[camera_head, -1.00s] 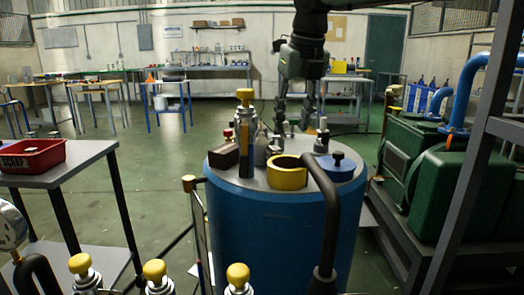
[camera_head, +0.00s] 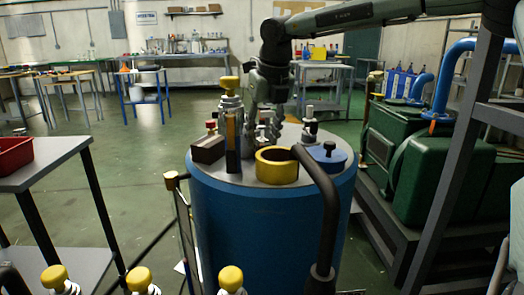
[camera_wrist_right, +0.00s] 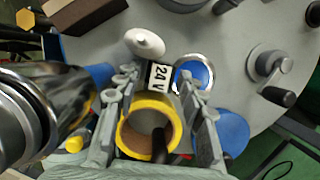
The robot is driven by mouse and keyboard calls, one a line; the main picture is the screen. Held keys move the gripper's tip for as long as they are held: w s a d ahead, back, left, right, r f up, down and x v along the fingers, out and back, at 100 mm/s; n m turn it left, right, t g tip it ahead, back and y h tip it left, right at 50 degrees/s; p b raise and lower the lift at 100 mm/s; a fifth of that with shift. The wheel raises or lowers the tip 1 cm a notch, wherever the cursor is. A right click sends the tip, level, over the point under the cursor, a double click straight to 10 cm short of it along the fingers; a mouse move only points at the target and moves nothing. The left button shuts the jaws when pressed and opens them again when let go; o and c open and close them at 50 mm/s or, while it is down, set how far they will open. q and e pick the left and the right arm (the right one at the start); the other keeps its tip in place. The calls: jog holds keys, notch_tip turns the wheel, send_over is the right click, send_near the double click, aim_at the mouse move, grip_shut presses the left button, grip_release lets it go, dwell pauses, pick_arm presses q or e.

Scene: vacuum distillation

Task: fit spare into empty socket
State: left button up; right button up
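My right gripper (camera_head: 265,125) hangs fingers-down over the blue drum's grey top (camera_head: 225,172). In the right wrist view its two fingers (camera_wrist_right: 155,95) are spread apart. Between and beyond them show a small "24 V" label (camera_wrist_right: 159,77), a white rounded knob (camera_wrist_right: 144,42) and a metal ring with a blue centre (camera_wrist_right: 194,75). A yellow ring (camera_head: 277,166) lies below the fingers; it also shows in the wrist view (camera_wrist_right: 130,131). I cannot tell which item is the spare or see an empty socket clearly. My left gripper is not in view.
A brown block (camera_head: 207,149), a tall yellow-capped valve (camera_head: 230,100) and a blue piece with a black knob (camera_head: 327,154) crowd the top. A black bent pipe (camera_head: 328,215) rises in front. Green machines (camera_head: 440,160) stand right, a red tray (camera_head: 12,153) left.

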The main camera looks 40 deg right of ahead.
jog(key=shift+c, duration=0.4)
grip_shut()
jog(key=shift+r, duration=0.2)
